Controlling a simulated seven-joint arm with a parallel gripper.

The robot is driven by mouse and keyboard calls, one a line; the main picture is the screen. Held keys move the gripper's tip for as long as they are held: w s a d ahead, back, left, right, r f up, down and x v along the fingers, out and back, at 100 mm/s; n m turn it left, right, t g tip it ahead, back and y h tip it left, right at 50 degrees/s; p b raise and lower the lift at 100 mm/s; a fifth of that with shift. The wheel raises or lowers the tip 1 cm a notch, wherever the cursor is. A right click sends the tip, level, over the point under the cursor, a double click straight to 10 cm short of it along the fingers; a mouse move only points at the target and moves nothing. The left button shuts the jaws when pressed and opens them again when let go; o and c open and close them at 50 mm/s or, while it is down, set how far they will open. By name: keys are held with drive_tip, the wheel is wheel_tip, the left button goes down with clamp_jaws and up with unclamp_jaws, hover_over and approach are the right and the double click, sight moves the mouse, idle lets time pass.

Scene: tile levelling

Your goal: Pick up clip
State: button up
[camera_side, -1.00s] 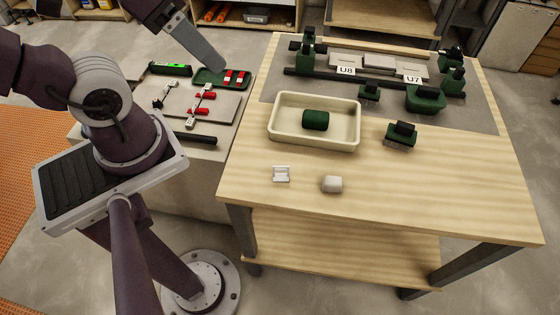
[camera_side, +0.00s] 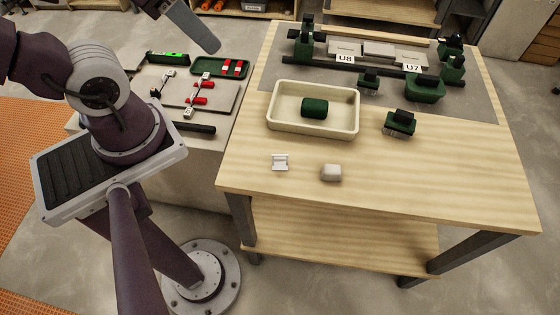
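A small white clip-like piece (camera_side: 280,162) lies on the wooden table, in front of the cream tray. Other small white pieces with red wedges (camera_side: 201,99) sit on the grey tile at the left; I cannot tell which piece the task means. The grey end of my arm, apparently my gripper (camera_side: 205,38), hangs at the top, above and behind the green tray and clear of the table pieces. Its fingers are not distinct, so its opening and any held thing cannot be told.
A pale rounded block (camera_side: 331,173) lies right of the white piece. The cream tray (camera_side: 350,126) holds a dark green cylinder. A green tray (camera_side: 203,70) holds red wedges. A green-handled brush (camera_side: 399,123) and green fixtures stand behind. The table's front is mostly clear.

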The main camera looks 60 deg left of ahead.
drive_tip(key=w+a+f+m+y, duration=0.25)
drive_tip(key=w+a+f, duration=0.35)
drive_tip(key=w+a, duration=0.45)
drive_tip(key=m+h, duration=0.7)
drive_tip(key=h, duration=0.5)
approach(285, 157)
drive_tip(key=shift+g, duration=0.4)
drive_tip(key=w, duration=0.1)
drive_tip(key=w+f, duration=0.2)
drive_tip(key=shift+w+a+f, duration=0.15)
drive_tip(key=shift+a, duration=0.15)
drive_tip(key=d+t+h, duration=0.1)
drive_tip(key=s+d+f+m+h, duration=0.1)
drive_tip(key=shift+s+d+t, duration=0.25)
drive_tip(key=shift+d+t, duration=0.05)
drive_tip(key=shift+t, duration=0.1)
drive_tip(key=shift+d+f+m+t, duration=0.35)
drive_tip(key=shift+t, duration=0.05)
drive_tip(key=shift+w+d+f, duration=0.15)
drive_tip(key=shift+w+d, duration=0.05)
drive_tip(key=shift+d, duration=0.05)
drive_tip(key=x, duration=0.6)
drive_tip(key=shift+d, duration=0.3)
clamp_jaws()
